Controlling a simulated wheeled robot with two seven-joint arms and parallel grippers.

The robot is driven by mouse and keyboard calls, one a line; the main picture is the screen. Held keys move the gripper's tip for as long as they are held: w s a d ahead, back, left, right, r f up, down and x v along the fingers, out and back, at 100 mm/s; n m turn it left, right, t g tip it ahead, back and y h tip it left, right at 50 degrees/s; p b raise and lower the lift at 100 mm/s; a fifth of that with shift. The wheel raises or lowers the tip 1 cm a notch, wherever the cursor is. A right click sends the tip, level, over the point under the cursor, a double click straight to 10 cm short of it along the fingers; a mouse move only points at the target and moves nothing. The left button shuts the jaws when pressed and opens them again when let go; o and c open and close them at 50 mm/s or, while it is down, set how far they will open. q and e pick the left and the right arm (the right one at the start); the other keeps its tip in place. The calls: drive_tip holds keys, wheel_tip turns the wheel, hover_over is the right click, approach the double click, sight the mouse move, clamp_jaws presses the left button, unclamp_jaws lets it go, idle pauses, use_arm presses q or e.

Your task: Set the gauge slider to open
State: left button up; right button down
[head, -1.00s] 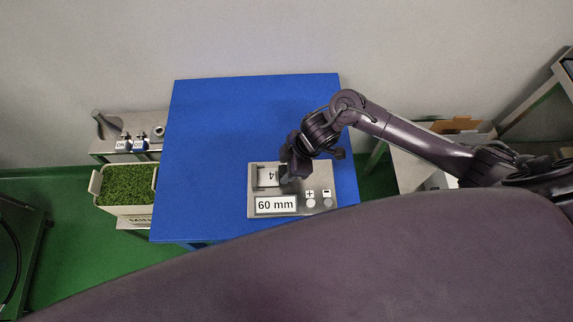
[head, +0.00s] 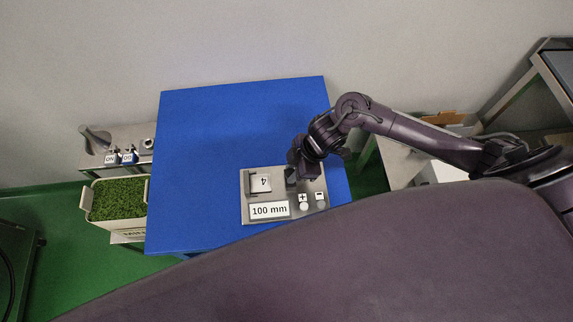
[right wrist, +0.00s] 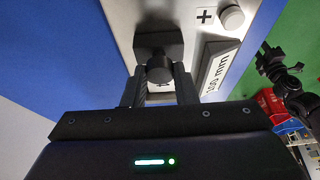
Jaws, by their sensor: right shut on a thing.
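The gauge (head: 249,205) is a grey plate on the blue table, with a label that reads "100 mm" (head: 269,210). It has buttons marked plus and minus at its right front. A white piece marked 4 (head: 261,183) lies in the gauge's left part, apart from the slider. My right gripper (head: 291,172) is over the gauge, shut on the dark slider (head: 290,181). In the right wrist view the slider's block and round knob (right wrist: 159,68) show between the fingers (right wrist: 160,88). My left gripper is not in view.
The blue table (head: 200,160) is clear left of and behind the gauge. On the left stand a box of green leaves (head: 118,200) and a metal unit with ON and OFF tags (head: 135,143). A shelf with a cardboard box (head: 440,118) is at the right.

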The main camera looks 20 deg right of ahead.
drive_tip(key=shift+d, duration=0.1)
drive_tip(key=c, duration=1.1)
unclamp_jaws()
drive_tip(key=shift+c, duration=0.2)
drive_tip(key=v, duration=0.7)
drive_tip(key=shift+r+b, duration=0.35)
drive_tip(key=shift+b, duration=0.1)
drive_tip(key=shift+s+d, duration=0.1)
drive_tip(key=shift+d, duration=0.05)
